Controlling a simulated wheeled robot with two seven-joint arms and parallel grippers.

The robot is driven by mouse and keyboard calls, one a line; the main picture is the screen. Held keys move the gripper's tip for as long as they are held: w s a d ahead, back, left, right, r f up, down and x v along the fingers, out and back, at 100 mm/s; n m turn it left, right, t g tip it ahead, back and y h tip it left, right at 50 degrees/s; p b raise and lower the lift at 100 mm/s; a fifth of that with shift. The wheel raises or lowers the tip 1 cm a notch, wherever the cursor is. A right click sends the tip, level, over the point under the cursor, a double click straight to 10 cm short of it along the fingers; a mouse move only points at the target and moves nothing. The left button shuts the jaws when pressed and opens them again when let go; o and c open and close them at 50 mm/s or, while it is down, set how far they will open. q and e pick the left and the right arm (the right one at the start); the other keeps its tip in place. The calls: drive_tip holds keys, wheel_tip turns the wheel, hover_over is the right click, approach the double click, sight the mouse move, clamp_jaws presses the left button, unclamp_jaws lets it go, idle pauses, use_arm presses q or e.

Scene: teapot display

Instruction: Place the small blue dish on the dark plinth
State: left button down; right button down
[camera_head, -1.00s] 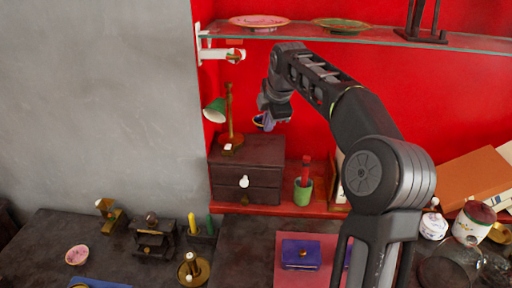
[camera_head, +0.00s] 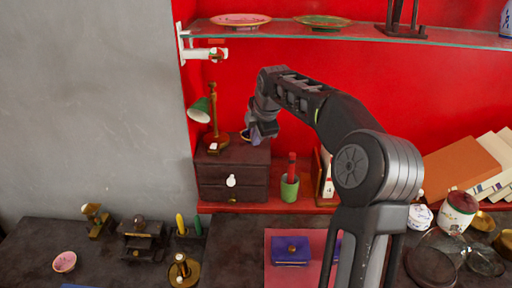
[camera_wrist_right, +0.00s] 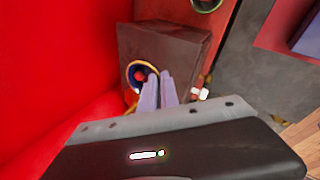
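The small blue dish (camera_head: 245,134) shows as a sliver beside my right gripper (camera_head: 257,141) in the head view; the gripper hides most of it. In the right wrist view the dish (camera_wrist_right: 137,74) has a yellow rim, and the two pale fingers (camera_wrist_right: 158,92) are close together at its edge, apparently pinching it. The dish is tilted, close above a dark chest with drawers (camera_head: 222,182); I cannot tell whether it touches. This chest is the dark block under the gripper; I cannot make out a separate plinth with certainty. My left gripper is out of view.
A green-shaded lamp (camera_head: 201,110) stands on the chest, left of the gripper. A green cup (camera_head: 289,189) with a red item stands to its right. A glass shelf (camera_head: 365,33) with plates runs above. A red wall (camera_head: 330,85) is behind.

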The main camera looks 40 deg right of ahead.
drive_tip(key=shift+f, duration=0.1)
drive_tip(key=shift+f, duration=1.75)
drive_tip(key=shift+f, duration=0.15)
drive_tip(key=c, duration=1.6)
unclamp_jaws()
